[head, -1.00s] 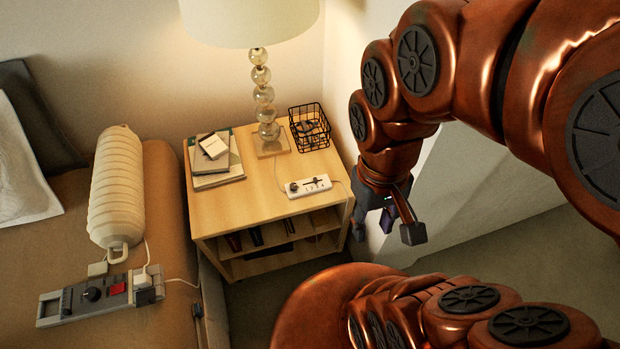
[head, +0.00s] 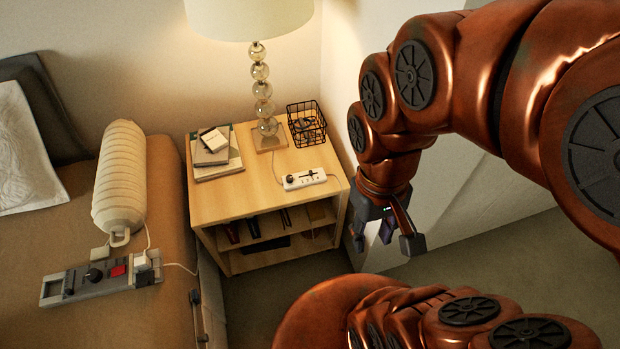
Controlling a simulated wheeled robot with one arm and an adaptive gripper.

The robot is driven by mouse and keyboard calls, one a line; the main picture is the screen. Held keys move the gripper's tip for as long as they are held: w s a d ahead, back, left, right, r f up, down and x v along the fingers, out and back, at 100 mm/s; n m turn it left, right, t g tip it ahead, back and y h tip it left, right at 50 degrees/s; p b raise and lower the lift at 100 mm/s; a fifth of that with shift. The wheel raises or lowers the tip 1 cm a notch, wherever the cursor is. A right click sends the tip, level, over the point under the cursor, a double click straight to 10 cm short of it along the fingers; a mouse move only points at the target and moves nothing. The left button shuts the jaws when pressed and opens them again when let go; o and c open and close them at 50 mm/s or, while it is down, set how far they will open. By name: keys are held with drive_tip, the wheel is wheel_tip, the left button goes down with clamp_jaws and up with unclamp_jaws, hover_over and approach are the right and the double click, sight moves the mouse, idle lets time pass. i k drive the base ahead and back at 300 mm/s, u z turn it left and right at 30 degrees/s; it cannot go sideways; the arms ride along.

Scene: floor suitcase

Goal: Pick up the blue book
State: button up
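I cannot make out a clearly blue book. Several dark book spines stand on the upper shelf of the wooden nightstand (head: 204,210), among them a dark reddish book (head: 232,232) at the left and a dark book (head: 253,227) beside it. Their colours are hard to tell in the shade. My gripper (head: 385,242) hangs fingers down to the right of the nightstand, apart from it. Its fingers are spread. A small purplish-blue patch shows between them; I cannot tell whether it is part of the gripper or something behind it.
On the nightstand top are a stack of books (head: 218,160), a lamp (head: 264,100), a black wire basket (head: 306,123) and a white device (head: 304,179). A bed (head: 60,220) with a ribbed cream object (head: 119,180) and a grey control panel (head: 85,283) is left. Carpet floor (head: 270,290) lies in front.

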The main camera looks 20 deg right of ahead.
sight(252, 222)
drive_tip(key=k, duration=1.05)
drive_tip(key=u, duration=0.4)
drive_tip(key=i, duration=1.6)
drive_tip(key=z, duration=0.85)
drive_tip(key=i, duration=0.25)
drive_tip(key=z, duration=0.1)
